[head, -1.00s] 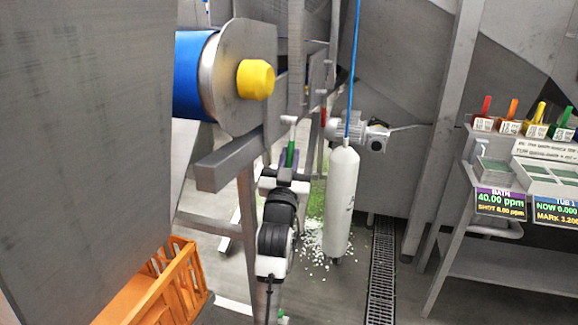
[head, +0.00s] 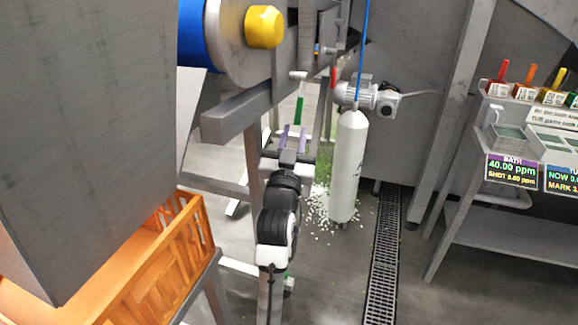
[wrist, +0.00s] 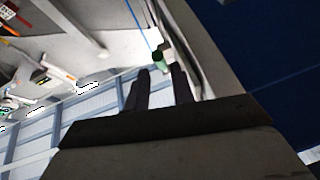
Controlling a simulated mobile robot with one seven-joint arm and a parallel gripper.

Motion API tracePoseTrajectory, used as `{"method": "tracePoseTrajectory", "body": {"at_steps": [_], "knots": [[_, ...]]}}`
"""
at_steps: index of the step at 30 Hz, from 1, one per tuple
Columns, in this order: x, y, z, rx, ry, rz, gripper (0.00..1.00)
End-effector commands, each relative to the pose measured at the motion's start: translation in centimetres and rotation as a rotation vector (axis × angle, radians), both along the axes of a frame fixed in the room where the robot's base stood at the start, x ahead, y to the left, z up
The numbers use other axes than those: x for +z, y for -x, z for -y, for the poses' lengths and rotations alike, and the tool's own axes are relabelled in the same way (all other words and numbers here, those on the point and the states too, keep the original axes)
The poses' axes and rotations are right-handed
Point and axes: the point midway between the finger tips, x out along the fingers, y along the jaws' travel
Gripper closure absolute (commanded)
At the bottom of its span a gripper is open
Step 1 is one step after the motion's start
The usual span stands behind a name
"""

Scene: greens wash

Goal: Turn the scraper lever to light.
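A lever with a pale T-shaped knob (head: 298,75) and a green stem (head: 300,110) hangs below the grey conveyor frame in the head view. I take it for the scraper lever; no light or heavy marking is readable. A red stem (head: 333,76) shows to its right. My gripper (head: 294,130) is just below the green stem, its two fingers pointing up and apart. In the wrist view, my gripper (wrist: 162,75) has a clear gap between its dark fingers. A green piece (wrist: 160,60) shows beyond the fingertips, apparently not held.
A white cylinder (head: 347,165) hangs on a blue cord (head: 363,40) close right of my arm. A yellow-capped roller (head: 264,27) is above left. An orange crate (head: 150,260) stands lower left. A bench (head: 480,215) with displays is at right. A floor drain (head: 384,260) runs between.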

Motion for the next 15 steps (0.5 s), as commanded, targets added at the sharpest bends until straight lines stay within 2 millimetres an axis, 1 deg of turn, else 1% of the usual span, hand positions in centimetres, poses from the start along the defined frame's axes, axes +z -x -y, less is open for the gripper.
{"method": "tracePoseTrajectory", "body": {"at_steps": [1, 6, 10, 15], "knots": [[-1.1, 1.2, -0.3, 0.001, 0.003, 0.000, 0.76], [-2.4, 4.3, -0.8, 0.001, 0.003, 0.000, 0.76], [-3.0, 5.9, -1.1, 0.000, 0.001, 0.001, 0.76], [-3.2, 6.7, -1.2, 0.000, -0.001, 0.000, 0.76]]}}
